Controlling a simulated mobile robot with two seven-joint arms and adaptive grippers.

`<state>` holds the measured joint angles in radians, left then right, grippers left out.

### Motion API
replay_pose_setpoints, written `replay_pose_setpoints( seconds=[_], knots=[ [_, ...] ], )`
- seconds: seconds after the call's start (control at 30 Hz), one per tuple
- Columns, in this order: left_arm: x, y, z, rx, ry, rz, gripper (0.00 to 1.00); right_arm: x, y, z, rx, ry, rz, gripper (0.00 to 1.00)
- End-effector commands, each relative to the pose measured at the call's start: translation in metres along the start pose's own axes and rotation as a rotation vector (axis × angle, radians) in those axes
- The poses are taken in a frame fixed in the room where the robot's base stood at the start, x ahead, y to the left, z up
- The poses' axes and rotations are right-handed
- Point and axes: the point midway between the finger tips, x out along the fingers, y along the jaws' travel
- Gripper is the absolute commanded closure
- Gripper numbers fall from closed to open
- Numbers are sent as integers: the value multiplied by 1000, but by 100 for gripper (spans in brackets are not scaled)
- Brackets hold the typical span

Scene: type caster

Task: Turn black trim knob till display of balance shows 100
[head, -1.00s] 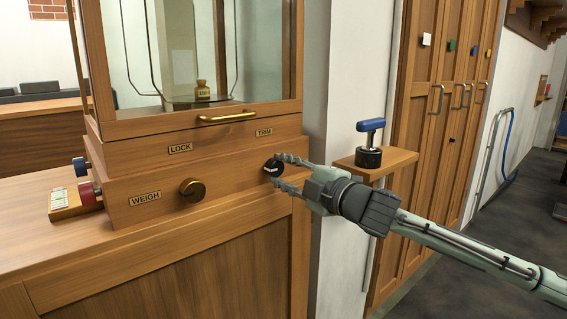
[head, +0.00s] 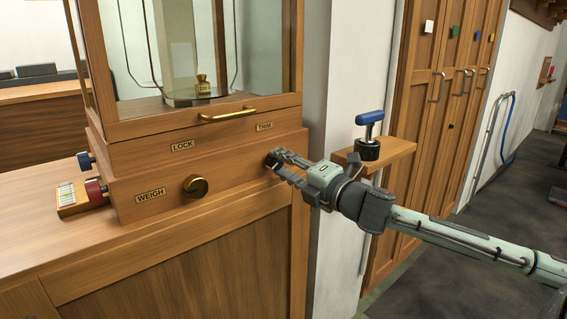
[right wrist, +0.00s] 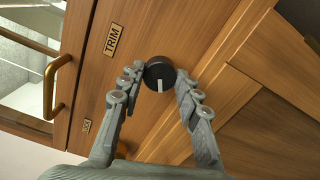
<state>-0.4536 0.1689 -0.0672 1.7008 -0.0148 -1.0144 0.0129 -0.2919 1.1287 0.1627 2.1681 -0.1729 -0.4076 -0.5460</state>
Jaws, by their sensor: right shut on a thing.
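The black trim knob (right wrist: 158,72) is round with a white pointer line, on the wooden front of the balance (head: 228,160) near the TRIM label (right wrist: 113,40). In the right wrist view the pointer line points down the picture, toward my palm. My right gripper (head: 275,162) has its two grey fingers on either side of the knob and is shut on it. In the head view the fingers mostly hide the knob. No readable balance display shows in these views. My left gripper is not in view.
A brass weight (head: 203,84) stands behind the glass. A blue-handled tool (head: 369,132) stands on a wooden shelf to the right.

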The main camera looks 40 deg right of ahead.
Motion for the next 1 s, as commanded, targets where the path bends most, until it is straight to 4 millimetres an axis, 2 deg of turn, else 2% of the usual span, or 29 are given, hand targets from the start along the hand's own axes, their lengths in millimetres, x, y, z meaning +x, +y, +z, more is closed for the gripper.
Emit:
replay_pose_setpoints(
  seconds=[0.33,0.37,0.53,0.83,1.0],
  knots=[
    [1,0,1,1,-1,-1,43,0,-1,-2,-1,3,-1,96],
    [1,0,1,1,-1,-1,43,0,-1,-2,-1,3,-1,66],
    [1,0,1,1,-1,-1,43,0,-1,-1,-1,2,-1,46],
    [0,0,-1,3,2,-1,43,-1,0,0,-1,1,-1,46],
    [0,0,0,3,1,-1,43,-10,-1,-1,2,2,-2,46]
  ],
)
